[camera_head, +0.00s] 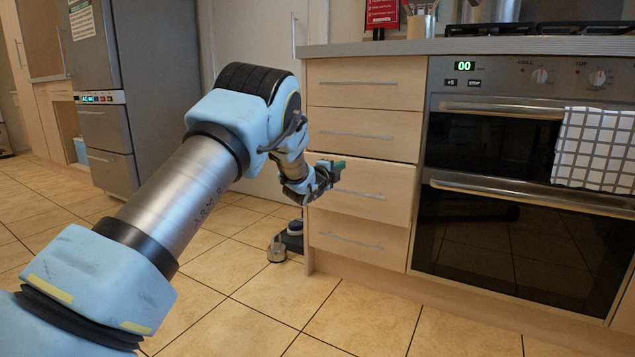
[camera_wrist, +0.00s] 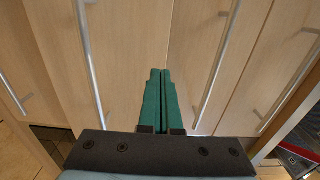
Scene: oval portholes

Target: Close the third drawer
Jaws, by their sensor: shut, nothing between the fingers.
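The third drawer (camera_head: 375,208) is in a stack of light wood drawers with bar handles, left of the oven in the head view. Its front seems to stand slightly proud of its neighbours; the exact gap is hard to tell. My gripper (camera_head: 338,168) is at the upper left part of this drawer and hides some of its front. In the wrist view the green fingers of my gripper (camera_wrist: 160,72) are shut and empty, pointing at the wood close to the third drawer's upper edge. Contact cannot be told. The third drawer's handle (camera_wrist: 90,60) is left of the fingers there.
The second drawer (camera_head: 360,122) and top drawer (camera_head: 350,70) above look shut, as does the bottom drawer (camera_head: 350,255). The oven (camera_head: 500,240) with a checked towel (camera_head: 595,150) is on the right. A small dark and metal object (camera_head: 280,248) is on the floor. Tiles in front are clear.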

